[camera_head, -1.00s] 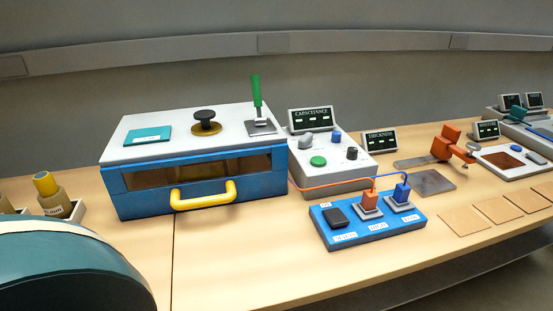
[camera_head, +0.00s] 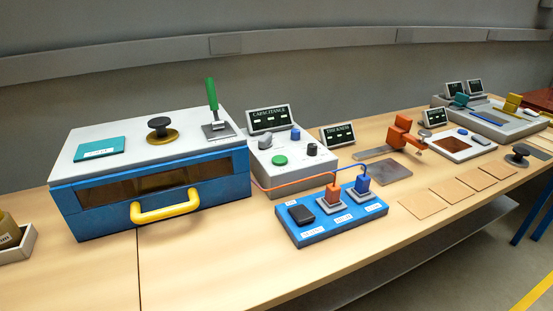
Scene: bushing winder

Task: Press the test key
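The grey capacitance meter (camera_head: 295,168) stands mid-table with a tilted dark display (camera_head: 269,118) at its back. Its top carries a green round button (camera_head: 280,160), a grey knob or key (camera_head: 264,141), a blue knob (camera_head: 295,134) and a black knob (camera_head: 312,149). The blue block (camera_head: 312,236) in front holds a black key-like piece (camera_head: 301,214), an orange plug (camera_head: 332,194) and a blue plug (camera_head: 362,184). Their labels are too small to read, so I cannot tell which part is the test key. Neither of my grippers is in view.
A blue box (camera_head: 100,217) with a yellow handle (camera_head: 166,207) and green lever (camera_head: 212,95) stands left. A thickness display (camera_head: 337,135), an orange clamp device (camera_head: 403,133) and several tan sheets (camera_head: 421,204) lie right. The front table strip (camera_head: 215,265) is clear.

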